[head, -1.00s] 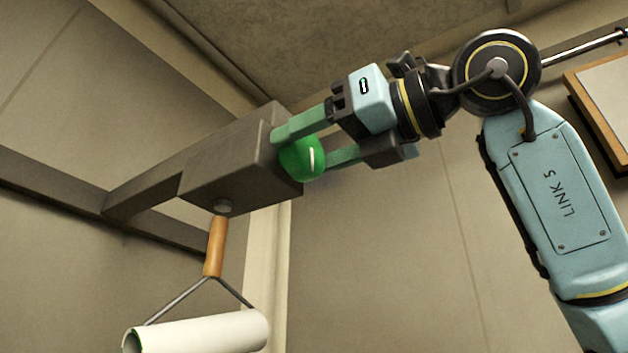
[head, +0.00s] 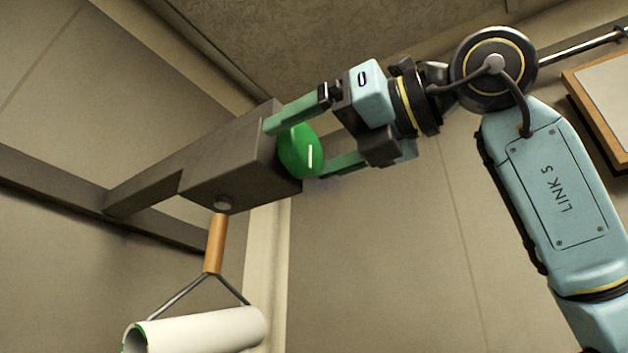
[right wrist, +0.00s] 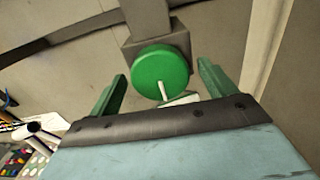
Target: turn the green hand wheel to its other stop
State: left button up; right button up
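The green hand wheel (head: 299,151) is a round disc on the end of a grey box (head: 228,160). A white mark on its face points downward in the head view. My right gripper (head: 294,150) has its green fingers spread apart, one on each side of the wheel, with a gap to it. In the right wrist view the wheel (right wrist: 160,72) lies ahead, between and beyond the fingertips (right wrist: 162,82); its white mark points down. My left gripper is not in view.
A paint roller with a wooden handle (head: 215,245) and white sleeve (head: 200,330) hangs below the box. A grey beam (head: 145,195) carries the box. A wood-framed board (head: 600,95) is on the right. In the right wrist view, small coloured items (right wrist: 25,160) show at lower left.

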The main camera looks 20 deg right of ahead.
jog(key=shift+s, duration=0.1)
jog(key=b+v, duration=0.1)
jog(key=v, duration=1.2)
jog(key=shift+d, duration=0.15)
